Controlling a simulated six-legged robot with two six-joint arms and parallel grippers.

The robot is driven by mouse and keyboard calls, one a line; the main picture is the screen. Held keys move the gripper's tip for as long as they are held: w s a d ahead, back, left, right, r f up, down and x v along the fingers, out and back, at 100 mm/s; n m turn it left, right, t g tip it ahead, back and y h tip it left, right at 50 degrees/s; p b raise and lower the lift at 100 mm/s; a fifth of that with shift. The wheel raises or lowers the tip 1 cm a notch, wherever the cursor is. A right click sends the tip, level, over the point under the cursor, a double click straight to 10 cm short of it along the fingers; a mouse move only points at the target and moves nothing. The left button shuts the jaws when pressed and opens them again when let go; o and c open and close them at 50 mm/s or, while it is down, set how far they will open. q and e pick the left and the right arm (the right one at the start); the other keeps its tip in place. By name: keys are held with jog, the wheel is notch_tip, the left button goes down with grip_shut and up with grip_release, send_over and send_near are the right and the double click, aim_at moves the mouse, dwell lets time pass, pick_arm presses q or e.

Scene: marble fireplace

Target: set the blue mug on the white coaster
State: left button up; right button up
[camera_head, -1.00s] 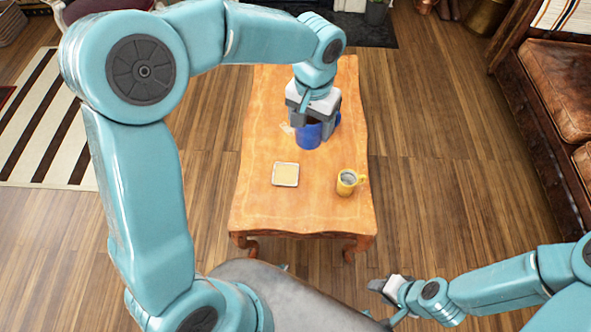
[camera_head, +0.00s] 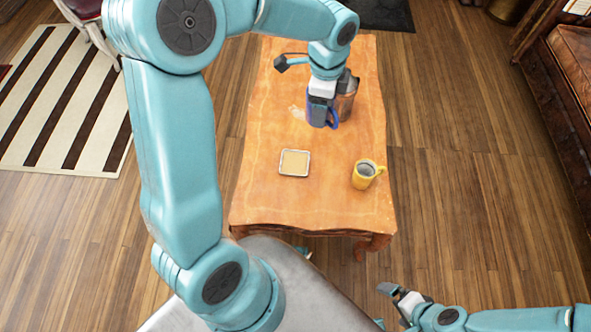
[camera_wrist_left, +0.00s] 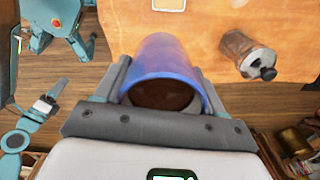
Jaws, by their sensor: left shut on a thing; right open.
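The white coaster (camera_head: 295,163), square with a tan middle, lies bare nearer to me. Part of the coaster (camera_wrist_left: 169,4) shows at the wrist view's top edge. My right gripper (camera_head: 394,291) is open and empty beyond the table's near right corner.
A brown metal-and-glass canister (camera_head: 347,92) stands close behind the left gripper; it also shows in the left wrist view (camera_wrist_left: 238,50). A yellow mug (camera_head: 364,175) stands right of the coaster. The wooden table (camera_head: 265,200) is clear around the coaster.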

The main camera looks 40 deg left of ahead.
pick_arm(q)
jog(key=s+a+f+m+b, duration=0.2)
jog(key=a+f+m+b, duration=0.2)
jog(key=a+f+m, duration=0.25)
jog(key=b, duration=0.5)
send_over(296, 165)
jog(key=shift+m, duration=0.45)
notch_tip(296, 165, down, 16)
jog(key=shift+f, duration=0.15)
jog(key=shift+f+b, duration=0.65)
jog(key=shift+f, duration=1.35)
pick_arm(e)
notch_tip(296, 165, down, 12)
jog(key=shift+d, duration=0.15)
pick_arm(q)
jog(key=shift+f, duration=0.2)
jog(key=o, duration=1.3)
jog(key=shift+o, duration=0.4)
pick_arm(e)
jog(key=shift+f, duration=0.1)
